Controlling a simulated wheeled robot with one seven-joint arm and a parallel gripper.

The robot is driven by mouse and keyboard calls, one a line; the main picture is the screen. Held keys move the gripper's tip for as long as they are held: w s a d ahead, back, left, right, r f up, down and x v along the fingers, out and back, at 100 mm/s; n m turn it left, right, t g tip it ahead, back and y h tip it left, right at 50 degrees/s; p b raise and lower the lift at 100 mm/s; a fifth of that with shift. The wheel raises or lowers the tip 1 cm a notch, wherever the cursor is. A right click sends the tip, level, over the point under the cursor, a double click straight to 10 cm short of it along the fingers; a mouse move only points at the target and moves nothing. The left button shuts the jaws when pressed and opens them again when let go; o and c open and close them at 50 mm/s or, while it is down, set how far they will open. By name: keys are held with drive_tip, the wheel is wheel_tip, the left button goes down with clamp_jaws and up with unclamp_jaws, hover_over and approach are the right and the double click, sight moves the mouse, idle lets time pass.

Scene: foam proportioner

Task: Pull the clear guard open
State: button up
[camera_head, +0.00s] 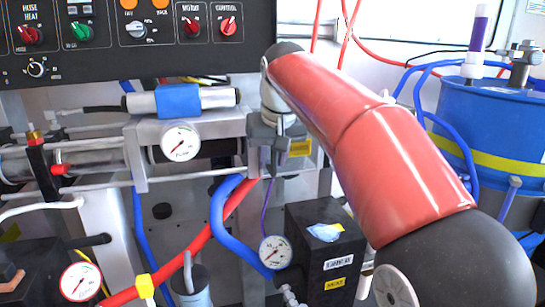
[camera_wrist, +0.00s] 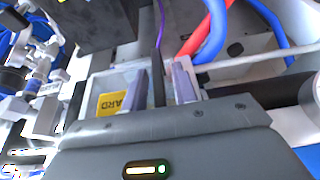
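The clear guard (camera_wrist: 101,82) is a see-through panel with a yellow label reading "GUARD" in part (camera_wrist: 114,103), just left of my fingers in the wrist view. In the head view, a yellow label (camera_head: 299,148) shows beside my gripper (camera_head: 279,138), low on the metal frame. My gripper (camera_wrist: 162,85) has its two fingers apart in the wrist view. A thin dark upright bar (camera_wrist: 158,38) shows in line with the gap. I cannot tell whether it is part of the guard or whether the fingers touch it. My arm hides part of the area in the head view.
A control panel (camera_head: 140,30) hangs above. A dial gauge (camera_head: 180,142) and a blue-banded cylinder (camera_head: 178,101) are to the left. Blue (camera_head: 228,215) and red (camera_head: 190,250) hoses run below. A black block (camera_head: 325,245) stands below right, and a blue drum (camera_head: 490,120) at right.

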clamp_jaws()
drive_tip(key=shift+s+d, duration=0.1)
drive_tip(key=s+d+n+g+y+p, duration=0.2)
drive_tip(key=s+d+n, duration=0.4)
drive_tip(key=d+n, duration=0.3)
drive_tip(key=shift+d+y+p, duration=0.3)
drive_tip(key=shift+d+p, duration=0.15)
drive_tip(key=shift+d, duration=1.65)
drive_tip(key=shift+o, duration=0.7)
unclamp_jaws()
